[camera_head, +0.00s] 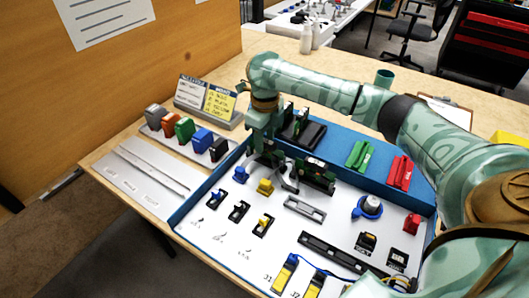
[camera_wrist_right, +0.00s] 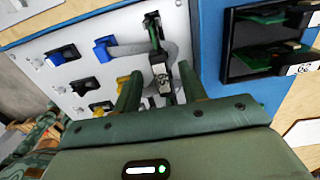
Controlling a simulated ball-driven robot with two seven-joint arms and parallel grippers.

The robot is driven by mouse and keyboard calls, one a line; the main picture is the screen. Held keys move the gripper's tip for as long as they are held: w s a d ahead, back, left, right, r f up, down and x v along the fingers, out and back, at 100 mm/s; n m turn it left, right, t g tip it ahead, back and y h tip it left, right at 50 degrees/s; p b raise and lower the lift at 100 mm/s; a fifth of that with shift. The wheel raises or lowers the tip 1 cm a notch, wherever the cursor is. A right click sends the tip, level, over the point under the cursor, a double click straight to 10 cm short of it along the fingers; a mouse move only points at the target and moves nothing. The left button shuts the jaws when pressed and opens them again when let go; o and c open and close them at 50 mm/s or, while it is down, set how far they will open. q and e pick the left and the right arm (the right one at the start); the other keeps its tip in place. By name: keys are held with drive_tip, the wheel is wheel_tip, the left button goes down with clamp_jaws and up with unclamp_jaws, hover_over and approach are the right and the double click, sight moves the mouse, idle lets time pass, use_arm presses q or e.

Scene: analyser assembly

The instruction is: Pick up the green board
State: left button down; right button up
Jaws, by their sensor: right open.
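In the head view, a dark green board (camera_head: 317,179) stands upright on the white panel, near grey curved parts. More green boards sit in a black holder (camera_head: 308,134) on the blue strip behind; this holder is also at the right of the right wrist view (camera_wrist_right: 262,65). My right gripper (camera_head: 269,151) points down beside the grey parts, to the left of the standing board. In the right wrist view its fingers (camera_wrist_right: 159,88) are apart, with a dark piece bearing a white label (camera_wrist_right: 161,78) beyond and between them; contact cannot be told. My left gripper is not in view.
Blue and yellow connectors (camera_head: 265,187) sit on the panel. Green clips (camera_head: 359,155) and red clips (camera_head: 400,172) are to the right. My right arm spans the back right.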

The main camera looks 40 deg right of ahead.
sight(266, 150)
wheel_tip(266, 150, down, 5)
drive_tip(key=b, duration=0.3)
drive_tip(key=shift+d+f, duration=0.15)
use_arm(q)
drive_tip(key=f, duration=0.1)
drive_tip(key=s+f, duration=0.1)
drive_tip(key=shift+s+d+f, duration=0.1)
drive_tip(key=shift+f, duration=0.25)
use_arm(e)
drive_tip(key=shift+s+r, duration=0.1)
drive_tip(key=shift+r, duration=0.1)
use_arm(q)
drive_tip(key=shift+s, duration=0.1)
use_arm(e)
clamp_jaws()
